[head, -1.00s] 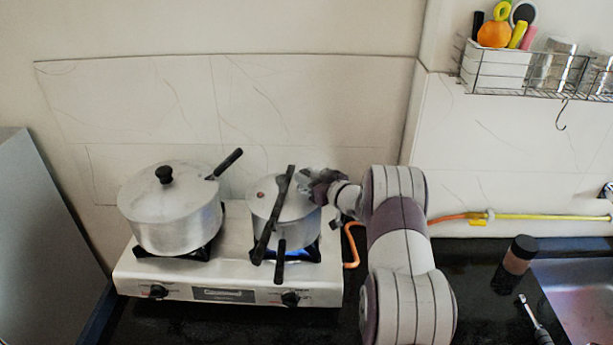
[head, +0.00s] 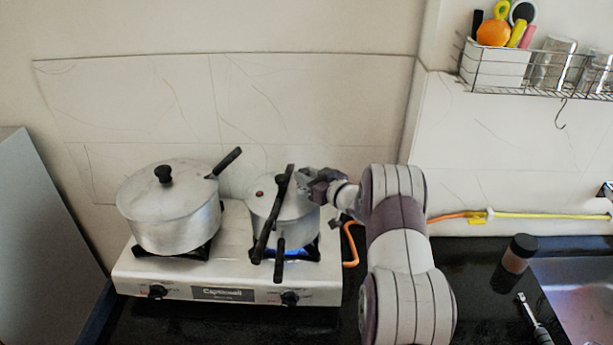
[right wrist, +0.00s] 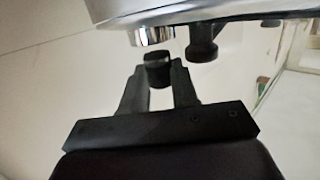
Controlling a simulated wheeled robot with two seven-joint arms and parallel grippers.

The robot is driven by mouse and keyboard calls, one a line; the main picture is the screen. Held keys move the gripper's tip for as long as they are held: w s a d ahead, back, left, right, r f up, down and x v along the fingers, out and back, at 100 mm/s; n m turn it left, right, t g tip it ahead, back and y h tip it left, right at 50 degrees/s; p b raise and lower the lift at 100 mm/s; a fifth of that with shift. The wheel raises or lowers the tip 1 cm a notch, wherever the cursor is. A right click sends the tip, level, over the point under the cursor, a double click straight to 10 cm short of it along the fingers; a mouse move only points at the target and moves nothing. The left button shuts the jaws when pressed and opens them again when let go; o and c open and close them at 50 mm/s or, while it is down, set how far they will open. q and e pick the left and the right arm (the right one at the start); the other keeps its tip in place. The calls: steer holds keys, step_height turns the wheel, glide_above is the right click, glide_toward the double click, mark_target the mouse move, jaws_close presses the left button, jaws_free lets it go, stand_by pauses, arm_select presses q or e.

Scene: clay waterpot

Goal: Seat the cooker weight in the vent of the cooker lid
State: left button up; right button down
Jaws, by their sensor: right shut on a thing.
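The pressure cooker (head: 270,213) stands on the right burner. Its metal lid (head: 267,187) has a small red spot, and a long black handle (head: 274,215) runs across it. The vent cannot be made out. My right gripper (head: 306,178) is at the back right of the lid, close to the handle's far end; I cannot tell whether it touches the lid. In the right wrist view, the right gripper (right wrist: 158,84) is shut on a small dark cylinder, the cooker weight (right wrist: 158,68), at its fingertips. My left gripper is not in view.
A lidded saucepan (head: 170,215) stands on the left burner of the white stove (head: 130,272). Blue flame shows under the cooker. An orange hose (head: 352,245) lies right of the stove. A dark jar (head: 517,255) stands near the sink. A wire rack (head: 540,88) hangs above.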

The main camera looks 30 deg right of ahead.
steer(key=shift+f+b, duration=0.95)
steer(key=shift+f, duration=0.25)
stand_by(0.3)
steer(key=c, duration=0.8)
jaws_free()
steer(key=b+v, duration=0.3)
steer(key=v, duration=0.9)
steer(key=shift+s, duration=0.25)
steer(key=shift+w, duration=0.1)
